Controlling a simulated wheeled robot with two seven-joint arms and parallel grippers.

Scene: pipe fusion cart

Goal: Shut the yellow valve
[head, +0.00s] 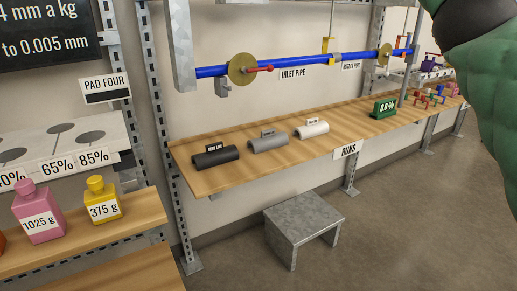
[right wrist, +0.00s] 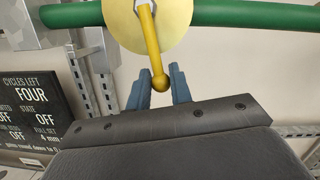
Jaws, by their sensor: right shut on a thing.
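The yellow valve's lever (right wrist: 153,50) shows in the right wrist view. It hangs down from a grey hub on a pale yellow disc (right wrist: 125,22), roughly crosswise to the green pipe (right wrist: 240,15). It leans slightly and ends in a ball. My right gripper (right wrist: 161,82) has its two blue fingers on either side of the ball end, shut on the lever. The head view shows neither this valve nor either gripper.
In the head view, a blue pipe (head: 305,63) carries a brass disc with a red lever (head: 260,69). Below is a wooden shelf (head: 220,178) with short pipe pieces. A grey metal stool (head: 305,212) stands on the floor. In the wrist view, a dark sign (right wrist: 30,115) hangs left.

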